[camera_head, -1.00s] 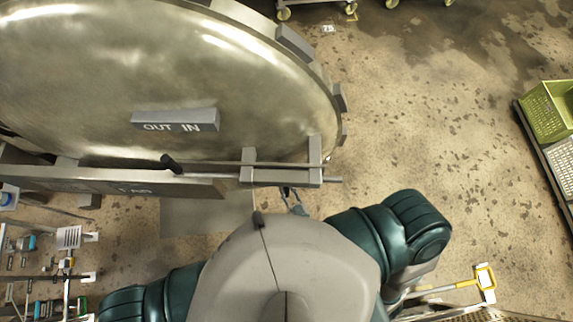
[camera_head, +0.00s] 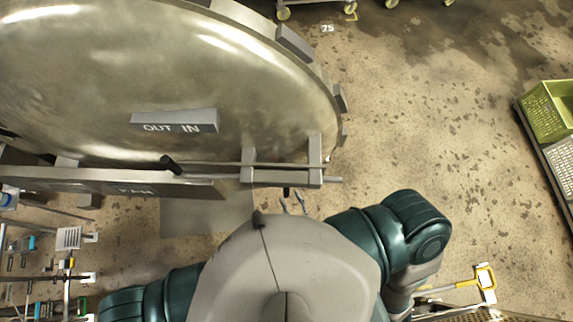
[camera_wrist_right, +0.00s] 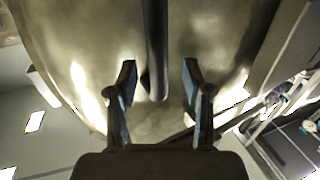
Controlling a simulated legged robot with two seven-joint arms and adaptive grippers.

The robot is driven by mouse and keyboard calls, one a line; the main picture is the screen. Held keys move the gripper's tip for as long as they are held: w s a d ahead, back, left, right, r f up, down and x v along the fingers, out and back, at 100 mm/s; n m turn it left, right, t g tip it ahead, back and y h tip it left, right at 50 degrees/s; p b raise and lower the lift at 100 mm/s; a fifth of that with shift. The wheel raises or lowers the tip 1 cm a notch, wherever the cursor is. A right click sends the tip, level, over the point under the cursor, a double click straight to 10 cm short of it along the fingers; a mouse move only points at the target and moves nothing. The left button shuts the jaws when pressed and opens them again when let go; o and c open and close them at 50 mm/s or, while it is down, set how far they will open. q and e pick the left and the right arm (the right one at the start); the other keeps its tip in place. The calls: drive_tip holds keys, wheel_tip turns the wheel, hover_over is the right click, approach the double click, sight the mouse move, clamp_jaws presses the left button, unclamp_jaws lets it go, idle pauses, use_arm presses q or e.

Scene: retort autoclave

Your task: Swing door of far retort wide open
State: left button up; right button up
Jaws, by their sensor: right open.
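The retort door (camera_head: 90,75) is a large domed metal disc filling the upper left of the head view. Along its lower side runs a dark beam (camera_head: 90,181), whose lettering appears to read FAR. In the right wrist view, a dark upright rod (camera_wrist_right: 156,50) shows between the spread fingers of my gripper (camera_wrist_right: 158,66), with gaps on both sides. My left gripper is not in view.
An "OUT IN" plate (camera_head: 175,122) is on the door. A cart with a green crate (camera_head: 548,110) stands at the far right. A yellow-handled tool (camera_head: 485,278) lies lower right. Racks of small items fill the lower left. The floor right of the door is bare.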

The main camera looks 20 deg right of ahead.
drive_tip(key=s, duration=0.7)
drive_tip(key=shift+s+d, duration=0.3)
drive_tip(key=shift+s, duration=0.05)
